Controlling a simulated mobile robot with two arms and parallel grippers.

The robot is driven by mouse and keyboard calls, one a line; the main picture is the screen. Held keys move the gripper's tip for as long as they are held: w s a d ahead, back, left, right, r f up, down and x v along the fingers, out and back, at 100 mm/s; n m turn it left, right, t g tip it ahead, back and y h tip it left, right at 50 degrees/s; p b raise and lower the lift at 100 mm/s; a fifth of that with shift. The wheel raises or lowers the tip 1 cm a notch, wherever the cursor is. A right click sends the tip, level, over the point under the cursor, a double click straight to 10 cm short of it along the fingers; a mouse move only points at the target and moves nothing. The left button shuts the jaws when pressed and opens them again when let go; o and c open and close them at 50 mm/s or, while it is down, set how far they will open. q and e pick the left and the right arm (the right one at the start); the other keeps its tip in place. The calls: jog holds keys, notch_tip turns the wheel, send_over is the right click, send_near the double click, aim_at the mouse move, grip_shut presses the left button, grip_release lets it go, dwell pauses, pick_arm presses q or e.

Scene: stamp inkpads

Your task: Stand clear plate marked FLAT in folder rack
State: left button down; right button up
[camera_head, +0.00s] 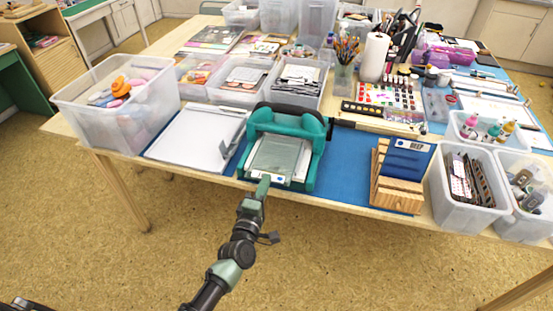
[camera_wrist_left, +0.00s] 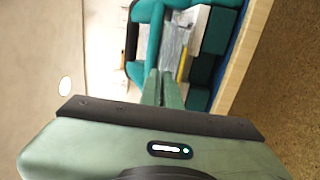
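A teal press machine (camera_head: 314,135) stands at the table's front edge, with a clear greyish plate (camera_head: 278,157) lying on its front bed. A white label with a blue dot shows near the plate's front; I cannot read it. My left gripper (camera_head: 264,182) is at the front left of that plate. In the left wrist view its fingers (camera_wrist_left: 163,78) are close together, pointing at the bed; whether the plate edge is between them is hidden. The wooden folder rack (camera_head: 398,195) stands to the right, with a blue panel marked DEEP (camera_head: 408,158) upright in it. My right gripper is not seen.
A white tray (camera_head: 195,140) lies left of the press and a clear bin (camera_head: 140,112) beyond it. Clear bins (camera_head: 440,190) crowd the rack's right side. The blue mat (camera_head: 345,165) is bare between press and rack. Paint sets and cups fill the back.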

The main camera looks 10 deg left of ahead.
pick_arm(q)
jog(key=s+r+p, duration=0.3)
jog(key=s+p, duration=0.1)
jog(key=s, duration=0.6)
jog(key=s+r+p, duration=0.3)
jog(key=s+p, duration=0.1)
jog(key=s, duration=0.5)
jog(key=shift+s+a+r+p, duration=0.25)
jog(key=shift+s+a+p, duration=0.05)
jog(key=shift+s+a, duration=0.05)
jog(key=shift+w+r, duration=0.1)
